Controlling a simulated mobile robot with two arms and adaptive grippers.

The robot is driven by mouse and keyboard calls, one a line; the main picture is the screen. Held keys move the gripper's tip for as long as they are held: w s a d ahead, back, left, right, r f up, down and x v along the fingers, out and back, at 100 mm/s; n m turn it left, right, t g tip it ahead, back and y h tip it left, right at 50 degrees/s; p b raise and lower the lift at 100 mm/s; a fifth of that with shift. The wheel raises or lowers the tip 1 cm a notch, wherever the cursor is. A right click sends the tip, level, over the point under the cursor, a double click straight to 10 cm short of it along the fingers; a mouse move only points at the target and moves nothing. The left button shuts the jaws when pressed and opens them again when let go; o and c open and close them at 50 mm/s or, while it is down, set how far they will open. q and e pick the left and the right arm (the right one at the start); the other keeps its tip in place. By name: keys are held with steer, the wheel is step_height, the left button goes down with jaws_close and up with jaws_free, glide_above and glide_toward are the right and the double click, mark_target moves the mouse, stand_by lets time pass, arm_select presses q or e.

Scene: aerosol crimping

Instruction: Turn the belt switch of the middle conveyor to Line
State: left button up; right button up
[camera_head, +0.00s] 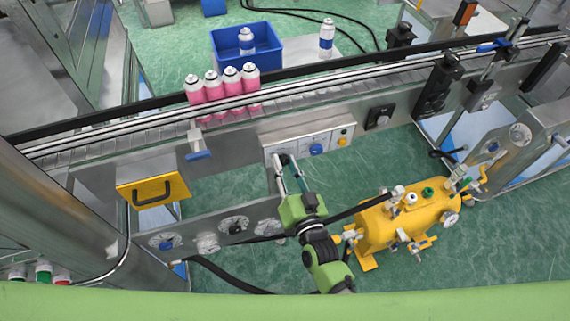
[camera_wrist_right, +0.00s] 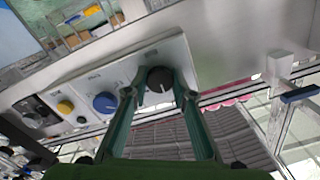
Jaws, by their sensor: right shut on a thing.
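The control panel (camera_head: 303,141) of the conveyor is a light box on the conveyor's front side. It carries a blue knob (camera_head: 316,149) and a yellow button (camera_head: 342,142). In the right wrist view a black rotary switch (camera_wrist_right: 159,79) with a white pointer line sits at the panel's end, beside the blue knob (camera_wrist_right: 104,102) and the yellow button (camera_wrist_right: 65,107). My right gripper (camera_head: 281,163) reaches up to the panel, and its fingers (camera_wrist_right: 158,92) are shut on the black switch, one on each side. The switch's lettering is too small to read. My left gripper is not in view.
Several pink cans (camera_head: 222,88) stand on the conveyor (camera_head: 310,85) above the panel. A blue bin (camera_head: 266,55) with a white can is behind it. A yellow tank (camera_head: 392,222) stands on the floor right of my right arm. A yellow handled plate (camera_head: 152,191) is at the left.

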steer(key=o, duration=1.1)
steer(key=v, duration=1.2)
steer(key=s+d+f+n+g+h, duration=0.1)
steer(key=s+d+f+g, duration=0.15)
steer(key=f, duration=0.75)
steer(key=s+d+f+n+g+h, duration=0.1)
steer(key=s+d+f+g, duration=0.2)
steer(key=f, duration=0.7)
steer(key=s+d+f+n+g, duration=0.1)
steer(key=s+d+f+g, duration=0.2)
steer(key=f, duration=0.7)
steer(key=s+d+f+g+h, duration=0.1)
steer(key=s+d+f+g, duration=0.1)
steer(key=s+f, duration=0.3)
steer(key=s+d+f+g+h, duration=0.1)
steer(key=s+d+f+g, duration=0.2)
steer(key=s, duration=0.7)
steer(key=s+d+f+n+g+h, duration=0.1)
steer(key=s+d+f+g, duration=0.1)
steer(key=s+d+f, duration=0.3)
steer(key=s+f, duration=0.2)
steer(key=s, duration=0.1)
steer(key=shift+s+d, duration=0.25)
steer(key=shift+d, duration=0.1)
